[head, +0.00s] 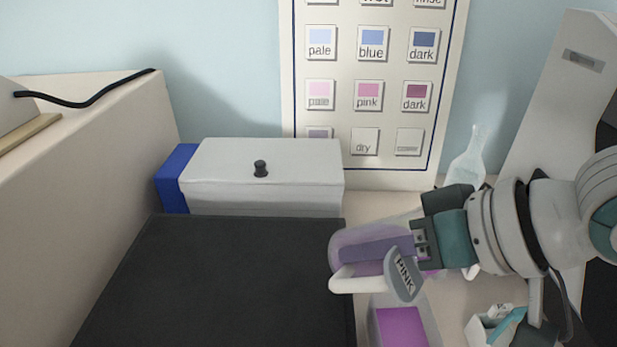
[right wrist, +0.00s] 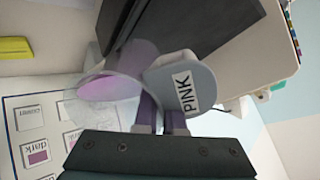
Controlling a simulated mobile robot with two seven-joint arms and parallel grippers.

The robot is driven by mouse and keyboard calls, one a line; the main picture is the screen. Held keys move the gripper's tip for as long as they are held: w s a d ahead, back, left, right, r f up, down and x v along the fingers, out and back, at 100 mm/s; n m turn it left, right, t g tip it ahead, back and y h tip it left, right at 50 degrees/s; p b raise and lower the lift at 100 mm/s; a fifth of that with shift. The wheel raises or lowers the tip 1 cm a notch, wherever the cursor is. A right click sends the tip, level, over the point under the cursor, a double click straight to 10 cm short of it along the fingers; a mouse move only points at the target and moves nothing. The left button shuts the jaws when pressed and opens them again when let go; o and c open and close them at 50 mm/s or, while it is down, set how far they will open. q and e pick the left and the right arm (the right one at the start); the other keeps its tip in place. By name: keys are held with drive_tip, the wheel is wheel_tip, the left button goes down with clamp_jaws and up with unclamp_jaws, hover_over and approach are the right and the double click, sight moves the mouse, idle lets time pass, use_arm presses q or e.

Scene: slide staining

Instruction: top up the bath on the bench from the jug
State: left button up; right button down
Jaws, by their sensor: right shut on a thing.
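The jug (head: 343,243) is clear, holds purple-pink liquid and carries a grey tag reading PINK. It is tilted, with its body to the left of my right gripper (head: 405,247). The gripper is shut on the jug at its handle side; in the right wrist view the jug (right wrist: 125,62) shows beyond the fingers, with pink liquid inside. A bath (head: 374,327) with purple-pink liquid stands on the bench below the jug, cut off by the lower picture edge. I cannot tell whether liquid is flowing between them. My left gripper is not in view.
A black mat (head: 220,280) lies left of the bath. Behind it stands a white lidded box (head: 260,180) with a blue end. A colour chart (head: 385,170) is at the back. A clear bottle (head: 468,163) stands behind my right arm, and a small white-and-teal item (head: 495,327) lies right of the bath.

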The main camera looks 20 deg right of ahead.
drive_tip(key=shift+a+n+t+b, duration=0.1)
drive_tip(key=shift+n+t+b, duration=0.2)
drive_tip(key=shift+n+b, duration=0.1)
drive_tip(key=shift+w+r+n+y+b, duration=0.15)
drive_tip(key=shift+n+y+b, duration=0.25)
drive_tip(key=shift+n, duration=0.3)
drive_tip(key=shift+a, duration=0.1)
idle(0.4)
drive_tip(key=shift+t, duration=0.3)
drive_tip(key=shift+y+b, duration=0.3)
drive_tip(key=shift+b, duration=0.4)
drive_tip(key=shift+t, duration=0.3)
